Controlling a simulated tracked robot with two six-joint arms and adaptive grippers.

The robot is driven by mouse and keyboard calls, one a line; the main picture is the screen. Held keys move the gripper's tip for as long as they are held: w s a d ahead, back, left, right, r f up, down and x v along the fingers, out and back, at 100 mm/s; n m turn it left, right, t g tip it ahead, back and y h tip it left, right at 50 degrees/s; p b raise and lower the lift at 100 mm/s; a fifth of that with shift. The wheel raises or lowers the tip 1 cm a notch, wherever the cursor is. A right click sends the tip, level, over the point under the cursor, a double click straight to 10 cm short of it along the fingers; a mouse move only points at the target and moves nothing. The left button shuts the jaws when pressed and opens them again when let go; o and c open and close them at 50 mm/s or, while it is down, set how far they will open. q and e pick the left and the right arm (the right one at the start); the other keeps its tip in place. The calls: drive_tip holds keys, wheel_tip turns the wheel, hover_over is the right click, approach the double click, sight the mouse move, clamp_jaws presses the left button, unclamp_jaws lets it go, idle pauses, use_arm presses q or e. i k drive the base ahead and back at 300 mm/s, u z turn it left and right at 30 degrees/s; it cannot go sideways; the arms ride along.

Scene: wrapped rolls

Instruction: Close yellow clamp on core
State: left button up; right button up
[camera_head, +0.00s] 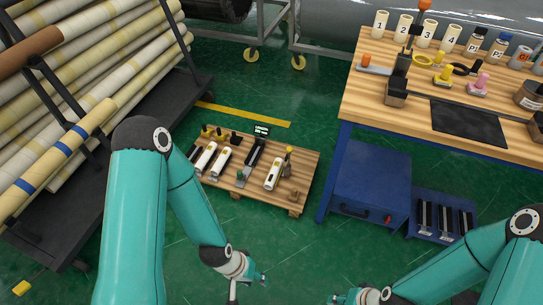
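Several small yellow things could be the yellow clamp; I cannot tell which is meant. My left gripper (258,278) is over the floor in front of the platform, touching nothing visible. My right gripper (336,299) is at the bottom edge, partly cut off. Their finger openings are unclear.
The wooden workbench (370,95) at the right holds numbered white cylinders (404,27), bottles and a black mat (468,122). A blue cabinet (371,182) stands below it. A rack of long wrapped rolls (95,60) fills the left.

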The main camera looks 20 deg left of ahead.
sight(290, 149)
drive_tip(key=u, duration=0.35)
drive_tip(key=i, duration=1.15)
drive_tip(key=z, duration=2.45)
drive_tip(key=k, duration=1.35)
